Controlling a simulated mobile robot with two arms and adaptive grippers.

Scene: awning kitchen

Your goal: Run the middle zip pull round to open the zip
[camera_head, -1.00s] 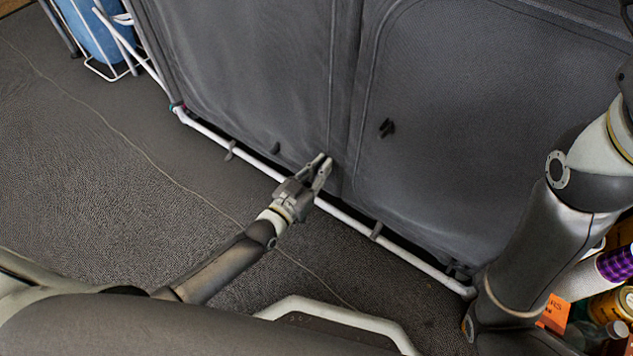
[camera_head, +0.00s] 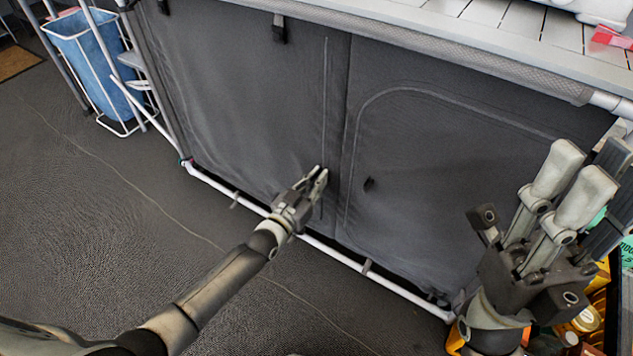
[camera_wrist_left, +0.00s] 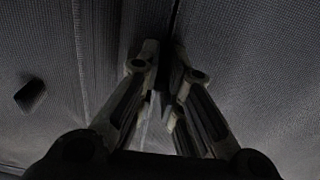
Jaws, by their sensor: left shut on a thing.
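The dark grey fabric front of the cupboard (camera_head: 240,110) carries a straight upright zip line (camera_head: 325,80) and, to its right, an arched one (camera_head: 395,92). My left gripper (camera_head: 319,176) is low on the fabric near the foot of the straight line, shut on a small dark thing, taken to be the middle zip pull, mostly hidden between the fingertips. In the left wrist view the fingertips (camera_wrist_left: 165,60) meet at a dark upright edge. My right gripper (camera_head: 582,165) is raised at the right, fingers apart and empty.
A white tube (camera_head: 385,282) runs along the foot of the cupboard. A blue bag in a wire stand (camera_head: 90,60) is at the upper left. A slatted top (camera_head: 480,25) lies above. Jars crowd the lower right; the floor (camera_head: 110,190) at left is clear.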

